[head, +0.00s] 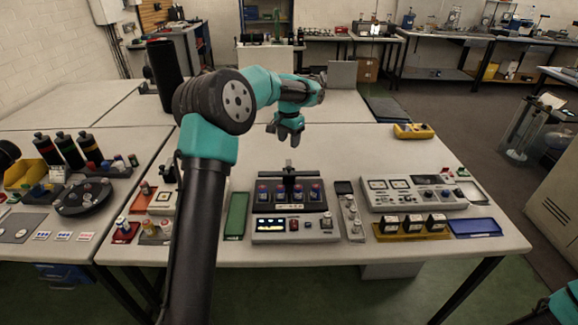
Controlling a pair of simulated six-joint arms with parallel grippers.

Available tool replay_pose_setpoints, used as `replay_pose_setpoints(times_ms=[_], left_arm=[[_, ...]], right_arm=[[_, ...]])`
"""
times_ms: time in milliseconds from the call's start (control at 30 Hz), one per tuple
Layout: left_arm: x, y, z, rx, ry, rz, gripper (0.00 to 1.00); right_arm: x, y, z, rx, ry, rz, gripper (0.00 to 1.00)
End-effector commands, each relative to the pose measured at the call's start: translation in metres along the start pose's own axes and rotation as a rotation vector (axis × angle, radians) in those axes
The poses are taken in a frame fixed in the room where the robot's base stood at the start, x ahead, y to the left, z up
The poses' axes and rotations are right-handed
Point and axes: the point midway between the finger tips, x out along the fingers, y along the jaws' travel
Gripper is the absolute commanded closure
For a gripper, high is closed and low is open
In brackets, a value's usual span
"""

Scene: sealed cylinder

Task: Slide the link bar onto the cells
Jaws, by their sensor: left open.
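Several small dark cells with coloured tops (297,194) stand in a row in the grey device (325,233) at the middle of the table. A black bar with a short upright post (289,174) shows at the back of the row. It may be the link bar, but at this size I cannot tell whether it touches the cells. My left gripper (286,138) is open, seemingly empty, and appears behind and above the device, apart from the bar. My right arm only shows at the bottom right corner, and its gripper is out of view.
A green tray (236,215) lies left of the device. A control box (455,200), a yellow tray with small meters (385,236) and a blue tray (474,228) are to the right. A yellow instrument (413,131) lies at the back right. The table behind the device is mostly clear.

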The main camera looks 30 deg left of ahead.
Motion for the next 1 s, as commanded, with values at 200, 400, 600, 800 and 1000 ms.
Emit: replay_pose_setpoints(times_ms=[200, 400, 600, 800, 1000], left_arm=[[0.038, 0.0, 0.001, 0.0, -0.002, 0.001, 0.5], [0.072, 0.0, 0.001, 0.0, -0.003, 0.001, 0.5], [0.102, 0.0, 0.0, -0.001, -0.001, 0.001, 0.5], [0.115, 0.0, 0.0, 0.0, 0.0, 0.001, 0.5], [0.116, 0.0, 0.0, 0.0, 0.0, 0.0, 0.5]], right_arm=[[0.0, 0.0, 0.0, 0.0, 0.0, 0.0, 0.5], [0.0, 0.0, 0.0, 0.0, 0.0, 0.0, 0.5], [0.0, 0.0, 0.0, 0.0, 0.0, 0.0, 0.5], [0.0, 0.0, 0.0, 0.0, 0.0, 0.0, 0.5], [0.0, 0.0, 0.0, 0.0, 0.0, 0.0, 0.5]])
